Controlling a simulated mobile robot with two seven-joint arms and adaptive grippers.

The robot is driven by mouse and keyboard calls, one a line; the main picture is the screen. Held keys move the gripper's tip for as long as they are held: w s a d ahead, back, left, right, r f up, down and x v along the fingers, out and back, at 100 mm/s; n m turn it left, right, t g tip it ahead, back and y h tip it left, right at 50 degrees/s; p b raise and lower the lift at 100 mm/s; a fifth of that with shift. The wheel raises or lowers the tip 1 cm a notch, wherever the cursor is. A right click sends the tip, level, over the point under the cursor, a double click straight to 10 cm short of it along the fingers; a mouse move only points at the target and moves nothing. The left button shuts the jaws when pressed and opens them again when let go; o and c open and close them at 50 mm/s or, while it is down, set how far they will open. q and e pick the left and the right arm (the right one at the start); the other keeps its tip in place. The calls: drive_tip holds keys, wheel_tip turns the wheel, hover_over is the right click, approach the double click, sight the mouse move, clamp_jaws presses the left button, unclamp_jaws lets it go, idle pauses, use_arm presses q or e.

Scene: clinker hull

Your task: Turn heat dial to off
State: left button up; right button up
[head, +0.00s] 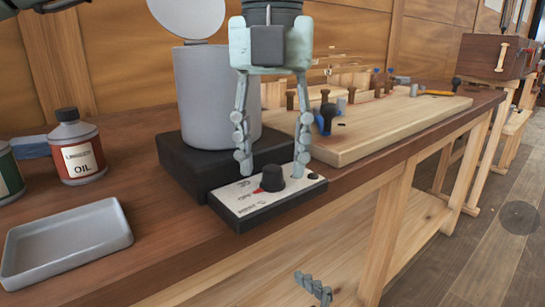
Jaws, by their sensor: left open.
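The heat dial (272,178) is a black knob on the light control panel (243,202) at the front of a dark heater base (186,165). Red and dark markings are printed beside the knob; the word near its left side looks like OFF, but where the knob points is too small to tell. My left gripper (272,169) points down over the panel, open, with one finger on each side of the dial. I cannot tell whether the fingers touch it. Fingers of my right gripper (314,288) show at the bottom edge, below the bench's front edge, mostly out of frame.
A grey pot (205,100) with its lid raised stands on the heater base. An oil bottle (77,150) and a grey tray (65,240) are on the left. A wooden board (385,125) with pegs and tools lies to the right. A wooden chest (495,57) stands farther back.

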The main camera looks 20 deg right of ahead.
sight(273, 167)
use_arm(q)
wheel_tip(273, 167, up, 11)
idle(0.3)
idle(0.4)
